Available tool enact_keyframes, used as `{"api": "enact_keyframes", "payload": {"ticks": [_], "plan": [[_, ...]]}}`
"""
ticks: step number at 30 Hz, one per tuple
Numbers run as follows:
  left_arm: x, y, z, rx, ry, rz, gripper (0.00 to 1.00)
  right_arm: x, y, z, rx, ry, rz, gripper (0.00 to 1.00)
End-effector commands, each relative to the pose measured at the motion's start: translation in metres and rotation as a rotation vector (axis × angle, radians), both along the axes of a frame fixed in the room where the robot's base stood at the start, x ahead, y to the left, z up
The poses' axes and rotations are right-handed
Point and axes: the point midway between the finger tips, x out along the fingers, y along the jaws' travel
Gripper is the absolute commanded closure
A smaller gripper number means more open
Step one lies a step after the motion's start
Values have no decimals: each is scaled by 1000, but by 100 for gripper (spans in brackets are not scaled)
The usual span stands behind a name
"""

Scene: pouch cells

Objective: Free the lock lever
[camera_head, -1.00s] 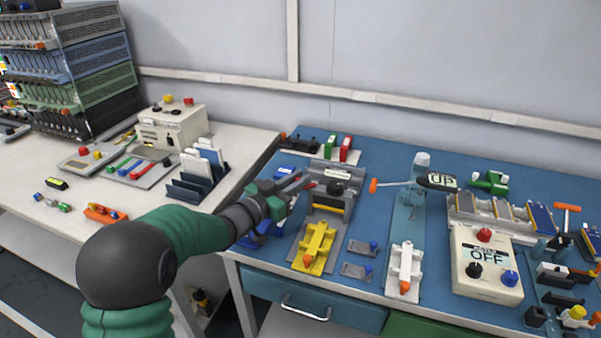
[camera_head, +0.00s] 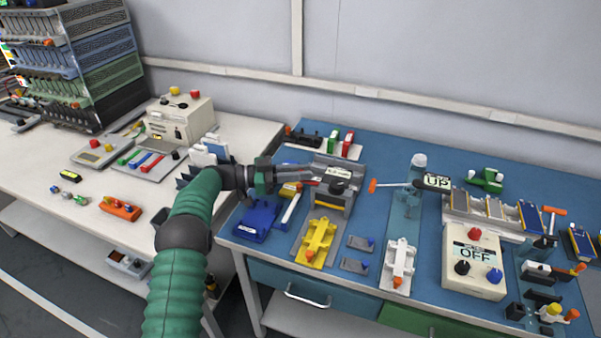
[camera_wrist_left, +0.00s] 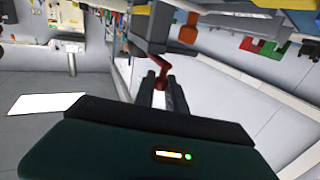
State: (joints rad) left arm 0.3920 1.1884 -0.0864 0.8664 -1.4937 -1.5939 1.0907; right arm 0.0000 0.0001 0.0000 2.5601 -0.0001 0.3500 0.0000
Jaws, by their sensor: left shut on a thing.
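The grey fixture (camera_head: 350,170) stands on the blue bench, with a black round knob (camera_head: 337,187) and a yellow clamp (camera_head: 318,240) at its front. My left gripper (camera_head: 311,174) reaches in from the left, level, with its fingertips at the fixture's left side. In the left wrist view, my left gripper (camera_wrist_left: 160,88) is shut on a dark red lever (camera_wrist_left: 158,63), which bends up towards the grey fixture body. An orange-red knob (camera_wrist_left: 189,28) shows beyond it. In the head view the fingers largely hide the lever. My right gripper is not in view.
Red and green blocks (camera_head: 341,140) stand behind the fixture. A lever switch marked UP (camera_head: 437,181), a white clamp (camera_head: 401,258) and an OFF control box (camera_head: 474,262) stand to the right.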

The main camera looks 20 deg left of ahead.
Motion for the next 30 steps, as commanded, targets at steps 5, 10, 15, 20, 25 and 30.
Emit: {"api": "enact_keyframes", "payload": {"ticks": [5,10,15,20,25,30], "plan": [[2,1,1,-1,-4,-29,100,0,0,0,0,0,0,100],[3,0,2,-1,-5,-40,100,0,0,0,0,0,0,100],[3,0,3,-2,-5,-40,100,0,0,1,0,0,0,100],[4,1,3,-3,-7,-39,100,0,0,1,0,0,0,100],[4,0,3,-2,-5,-39,65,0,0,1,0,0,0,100],[3,0,2,-1,-5,-41,62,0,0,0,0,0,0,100]]}}
